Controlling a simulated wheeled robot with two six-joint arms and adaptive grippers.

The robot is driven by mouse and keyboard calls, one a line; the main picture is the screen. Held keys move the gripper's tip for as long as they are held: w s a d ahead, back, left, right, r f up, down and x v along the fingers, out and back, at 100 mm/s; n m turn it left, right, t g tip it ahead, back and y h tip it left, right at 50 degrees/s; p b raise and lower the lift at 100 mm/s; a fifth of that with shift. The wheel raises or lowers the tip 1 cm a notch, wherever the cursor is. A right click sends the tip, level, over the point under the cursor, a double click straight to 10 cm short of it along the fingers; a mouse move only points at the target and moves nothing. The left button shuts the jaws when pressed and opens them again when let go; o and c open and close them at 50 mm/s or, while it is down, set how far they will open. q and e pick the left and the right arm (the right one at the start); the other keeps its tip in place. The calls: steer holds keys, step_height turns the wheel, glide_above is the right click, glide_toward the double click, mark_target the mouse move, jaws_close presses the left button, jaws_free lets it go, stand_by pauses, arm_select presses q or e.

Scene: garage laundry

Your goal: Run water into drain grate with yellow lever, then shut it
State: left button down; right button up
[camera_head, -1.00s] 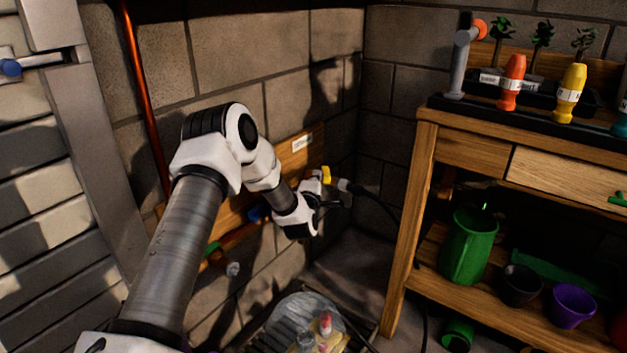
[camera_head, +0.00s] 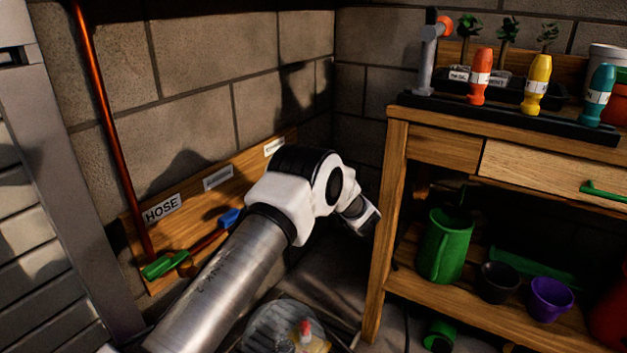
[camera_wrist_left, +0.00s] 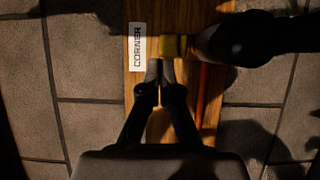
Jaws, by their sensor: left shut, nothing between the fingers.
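In the left wrist view my left gripper (camera_wrist_left: 159,70) is shut and empty. Its tips are just below the yellow lever (camera_wrist_left: 173,46), beside the white CORNER label (camera_wrist_left: 138,47) on the wooden board; I cannot tell whether they touch the lever. In the head view my left arm reaches toward the corner and hides the yellow lever and the fingers. A green lever (camera_head: 163,265) and a blue lever (camera_head: 231,217) show on the board. The drain grate is not clearly visible; the floor is dark there. No water flow is visible. My right gripper is out of view.
A clear round container (camera_head: 268,323) holding small items is on the floor below my arm. A wooden workbench (camera_head: 391,210) stands close on the right, with bottles on top and a green jug (camera_head: 443,250) on its shelf. A dark hose-like piece (camera_wrist_left: 245,38) is right of the lever.

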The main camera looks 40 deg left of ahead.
arm_select(q)
steer(key=shift+w+d+r, duration=0.1)
steer(key=shift+w, duration=0.25)
steer(key=shift+w+r, duration=0.1)
stand_by(0.3)
step_height(320, 180, up, 10)
stand_by(0.4)
steer(key=shift+f, duration=0.25)
